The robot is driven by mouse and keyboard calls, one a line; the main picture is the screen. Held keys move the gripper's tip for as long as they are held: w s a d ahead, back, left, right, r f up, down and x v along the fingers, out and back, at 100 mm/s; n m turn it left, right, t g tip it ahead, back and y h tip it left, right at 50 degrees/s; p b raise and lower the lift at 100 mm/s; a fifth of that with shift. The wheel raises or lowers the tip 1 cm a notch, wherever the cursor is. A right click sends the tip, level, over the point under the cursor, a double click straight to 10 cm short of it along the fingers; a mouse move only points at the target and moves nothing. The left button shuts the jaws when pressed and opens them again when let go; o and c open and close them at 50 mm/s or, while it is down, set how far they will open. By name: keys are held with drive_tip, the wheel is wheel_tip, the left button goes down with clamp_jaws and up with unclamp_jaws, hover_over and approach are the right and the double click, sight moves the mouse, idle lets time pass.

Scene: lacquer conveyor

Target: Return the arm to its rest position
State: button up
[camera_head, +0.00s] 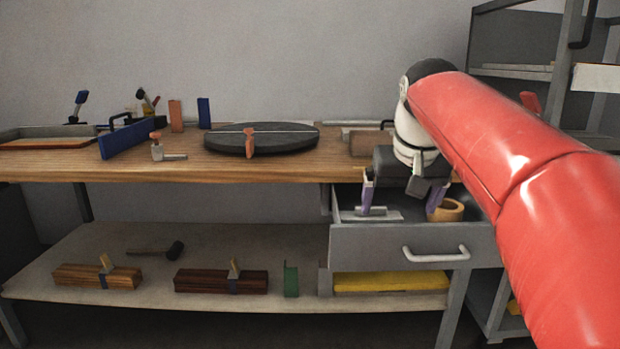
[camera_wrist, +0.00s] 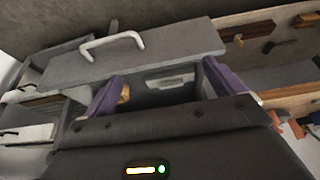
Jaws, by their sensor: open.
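My red arm reaches in from the right in the head view. My gripper (camera_head: 404,192) points down over the open grey drawer (camera_head: 400,248), its two purple fingers spread wide apart. In the wrist view my gripper (camera_wrist: 165,88) is also open, with no object held between the fingers. A pale grey metal piece (camera_head: 375,214) lies in the drawer near the left finger; whether they touch cannot be told. A round tan wooden ring (camera_head: 450,210) is near the right finger. The drawer's inside is partly hidden by my gripper.
The wooden bench top (camera_head: 260,165) bears a dark round disc (camera_head: 290,142), a blue block (camera_head: 128,138) and clamps. A lower shelf (camera_head: 210,250) holds wooden planes and a mallet (camera_head: 160,250). A grey rack (camera_head: 510,70) stands right, behind my arm.

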drive_tip(key=s+f+p, duration=0.1)
drive_tip(key=s+f, duration=0.7)
drive_tip(key=s, duration=0.3)
drive_tip(key=s+f+t+p, duration=0.1)
drive_tip(key=s+f+p, duration=0.1)
drive_tip(key=s+f, duration=0.7)
drive_tip(key=shift+s, duration=1.15)
drive_tip(key=shift+r, duration=0.1)
drive_tip(key=shift+c, duration=0.3)
